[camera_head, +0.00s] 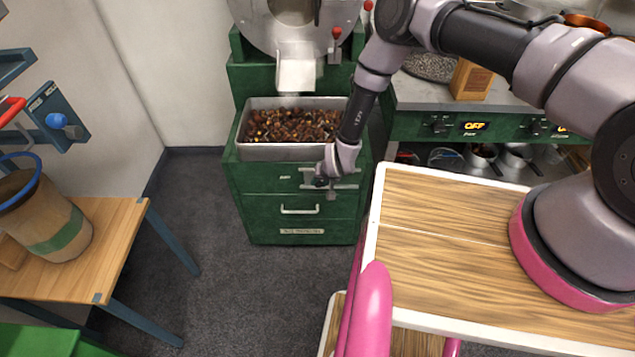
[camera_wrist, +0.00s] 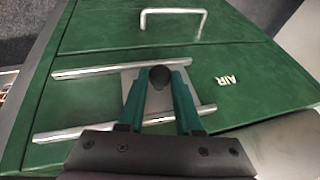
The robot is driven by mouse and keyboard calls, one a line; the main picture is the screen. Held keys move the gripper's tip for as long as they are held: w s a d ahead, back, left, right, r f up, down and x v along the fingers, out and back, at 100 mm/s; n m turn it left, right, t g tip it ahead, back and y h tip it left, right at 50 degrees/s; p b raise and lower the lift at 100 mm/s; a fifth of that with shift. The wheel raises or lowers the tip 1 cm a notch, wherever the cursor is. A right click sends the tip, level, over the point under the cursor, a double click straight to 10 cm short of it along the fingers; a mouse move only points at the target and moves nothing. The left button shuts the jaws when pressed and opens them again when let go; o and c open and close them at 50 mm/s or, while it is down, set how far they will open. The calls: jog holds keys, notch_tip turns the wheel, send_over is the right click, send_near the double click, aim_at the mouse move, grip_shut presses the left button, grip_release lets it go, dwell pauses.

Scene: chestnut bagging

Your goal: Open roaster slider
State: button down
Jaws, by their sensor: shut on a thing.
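The roaster's slider is a grey plate (camera_wrist: 129,80) with a round black knob (camera_wrist: 160,75), set between two silver rails on the green roaster front. The raised letters "AIR" (camera_wrist: 228,80) are beside it. My gripper (camera_wrist: 160,88) has its two green fingers shut on the knob, one on each side. In the head view my gripper (camera_head: 324,181) is at the upper front of the green roaster cabinet (camera_head: 262,205), and its wrist hides most of the slider.
A metal tray (camera_head: 280,151) full of chestnuts sits on the cabinet, under the roaster's chute (camera_head: 297,75). A drawer handle (camera_head: 299,210) is below the slider. Floor between is clear.

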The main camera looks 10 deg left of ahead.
jog(key=d, duration=0.2)
jog(key=w+d, duration=0.1)
jog(key=d, duration=0.2)
jog(key=w+d, duration=0.1)
jog(key=d, duration=0.1)
jog(key=shift+d, duration=0.3)
jog(key=c, duration=0.6)
grip_release()
jog(key=v, duration=1.1)
